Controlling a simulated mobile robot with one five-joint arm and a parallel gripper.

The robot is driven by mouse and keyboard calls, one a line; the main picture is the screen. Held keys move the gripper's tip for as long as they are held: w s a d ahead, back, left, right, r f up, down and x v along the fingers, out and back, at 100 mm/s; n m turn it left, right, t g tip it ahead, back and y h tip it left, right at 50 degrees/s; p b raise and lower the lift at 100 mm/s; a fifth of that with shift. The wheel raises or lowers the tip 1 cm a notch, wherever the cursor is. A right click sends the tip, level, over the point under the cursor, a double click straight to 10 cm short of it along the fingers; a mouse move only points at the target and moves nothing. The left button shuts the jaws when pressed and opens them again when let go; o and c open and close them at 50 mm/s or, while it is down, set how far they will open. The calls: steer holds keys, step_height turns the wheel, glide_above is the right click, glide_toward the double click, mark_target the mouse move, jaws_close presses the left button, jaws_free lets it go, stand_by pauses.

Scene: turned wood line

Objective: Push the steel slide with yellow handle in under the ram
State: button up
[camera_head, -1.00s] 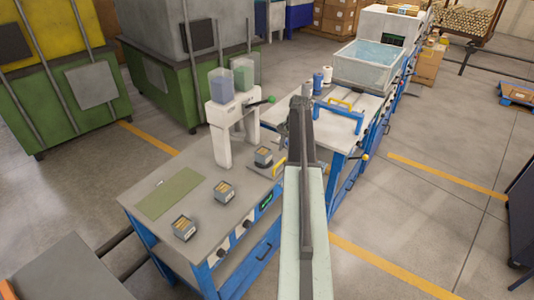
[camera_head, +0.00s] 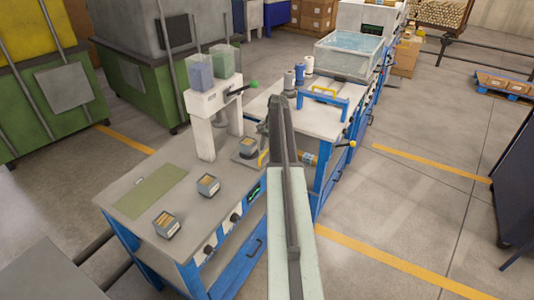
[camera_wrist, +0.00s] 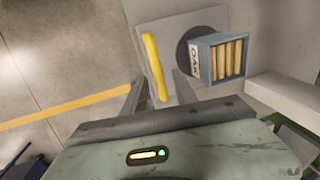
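The steel slide (camera_wrist: 139,22) is a flat grey plate with a yellow bar handle (camera_wrist: 153,66) along its near side. In the head view the handle (camera_head: 262,158) shows just left of my arm, and the arm hides part of that area. A grey box of wooden pegs marked OAK (camera_wrist: 203,58) stands on a dark round spot on the slide. The white press with the ram (camera_head: 205,135) stands behind and left of it; the ram itself is not clear. My gripper (camera_wrist: 159,77) is open and empty, its fingers on either side of the handle's lower end, contact unclear.
A green-knobbed lever (camera_head: 254,83) sticks out from the press. A blue frame (camera_head: 322,102) stands on the bench behind.

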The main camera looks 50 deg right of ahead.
jaws_close()
stand_by(1.4)
